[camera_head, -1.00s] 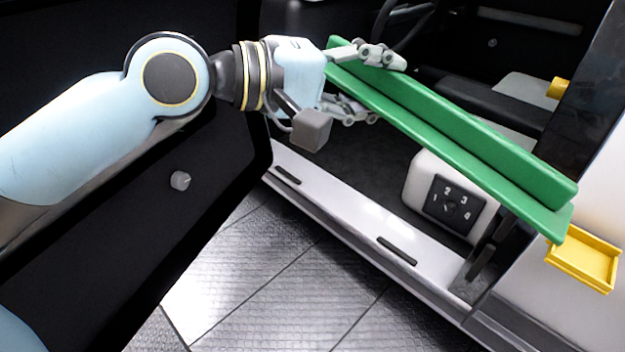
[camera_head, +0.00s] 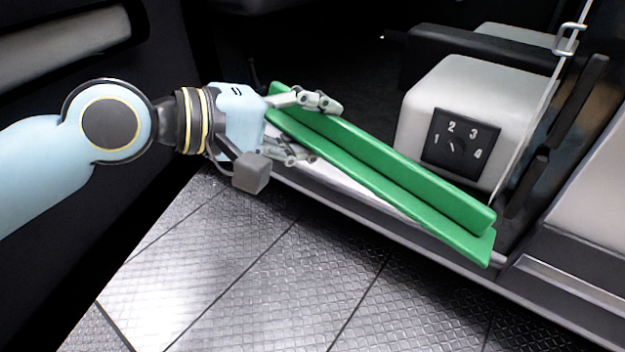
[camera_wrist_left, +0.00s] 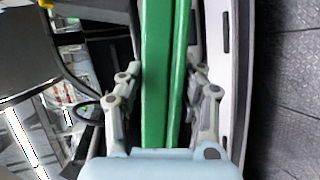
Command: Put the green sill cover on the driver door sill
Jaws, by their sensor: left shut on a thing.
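The green sill cover (camera_head: 385,180) is a long L-shaped strip, seen in the head view running from my left gripper down to the lower right. My left gripper (camera_head: 318,130) is shut on its upper left end. In the left wrist view, the cover (camera_wrist_left: 157,70) runs between the two fingers of the gripper (camera_wrist_left: 160,85). The driver door sill (camera_head: 335,180) is a pale strip with a dark outer edge, largely hidden behind the cover in the head view. In the wrist view the sill (camera_wrist_left: 238,80) lies to the right of the cover, with a dark slot in it. My right gripper is not in view.
A light grey seat base with a numbered dial (camera_head: 460,142) stands inside, behind the cover. A dark door pillar with a belt strap (camera_head: 545,115) rises at the right. The open dark door (camera_head: 90,200) is at the left. The textured floor (camera_head: 270,280) in front is clear.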

